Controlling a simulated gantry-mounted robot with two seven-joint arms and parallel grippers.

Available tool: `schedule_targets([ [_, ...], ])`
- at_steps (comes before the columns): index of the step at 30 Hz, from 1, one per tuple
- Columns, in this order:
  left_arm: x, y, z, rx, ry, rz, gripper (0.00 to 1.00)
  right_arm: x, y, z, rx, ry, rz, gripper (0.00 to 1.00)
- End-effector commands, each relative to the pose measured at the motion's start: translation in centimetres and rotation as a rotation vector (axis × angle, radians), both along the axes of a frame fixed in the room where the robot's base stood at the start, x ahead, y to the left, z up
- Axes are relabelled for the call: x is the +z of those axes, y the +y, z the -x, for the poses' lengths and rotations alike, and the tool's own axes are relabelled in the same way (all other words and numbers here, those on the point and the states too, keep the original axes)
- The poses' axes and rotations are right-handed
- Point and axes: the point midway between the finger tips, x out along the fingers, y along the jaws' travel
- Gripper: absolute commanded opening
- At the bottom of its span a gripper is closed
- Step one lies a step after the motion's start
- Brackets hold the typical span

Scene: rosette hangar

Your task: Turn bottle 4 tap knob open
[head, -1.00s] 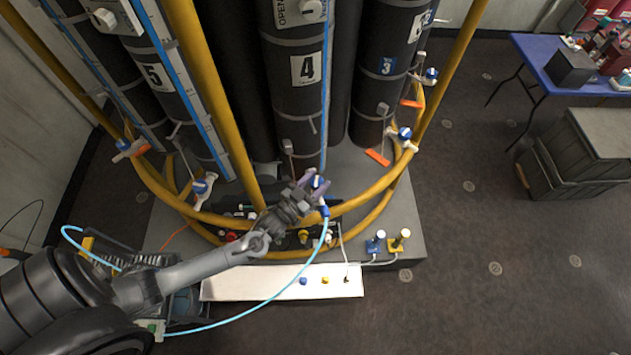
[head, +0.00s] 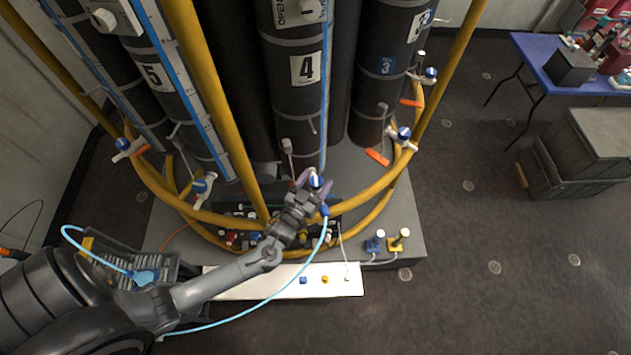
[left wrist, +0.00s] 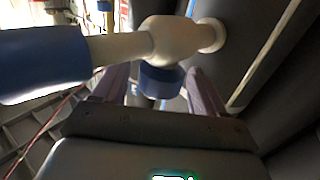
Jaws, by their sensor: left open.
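Bottle 4 (head: 303,105) is a dark upright cylinder with a white "4" label. Its tap has a blue knob (head: 316,180) near the bottle's foot. In the left wrist view the blue knob (left wrist: 160,80) sits under a white tap body (left wrist: 175,38). My left gripper (head: 310,186) is open at this tap, with its purple fingers on either side of the knob. In the left wrist view a gap shows between the knob and the right finger; contact on the left is unclear. My right gripper is not in view.
A light blue hose (head: 290,285) loops from the tap fitting. A white board (head: 260,283) lies in front.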

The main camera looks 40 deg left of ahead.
Motion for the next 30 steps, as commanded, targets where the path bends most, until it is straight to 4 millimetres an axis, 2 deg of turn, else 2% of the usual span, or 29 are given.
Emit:
schedule_targets([
  [8, -0.2, -0.3, 1.5, -0.001, 0.002, 0.000, 0.71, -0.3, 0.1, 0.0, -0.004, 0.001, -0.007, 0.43],
  [21, -0.2, -1.6, 8.5, 0.000, 0.003, 0.002, 0.71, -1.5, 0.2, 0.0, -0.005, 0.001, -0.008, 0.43],
  [30, 0.0, -2.0, 10.6, 0.000, 0.000, 0.000, 0.71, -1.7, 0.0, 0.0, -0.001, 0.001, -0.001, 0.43],
])
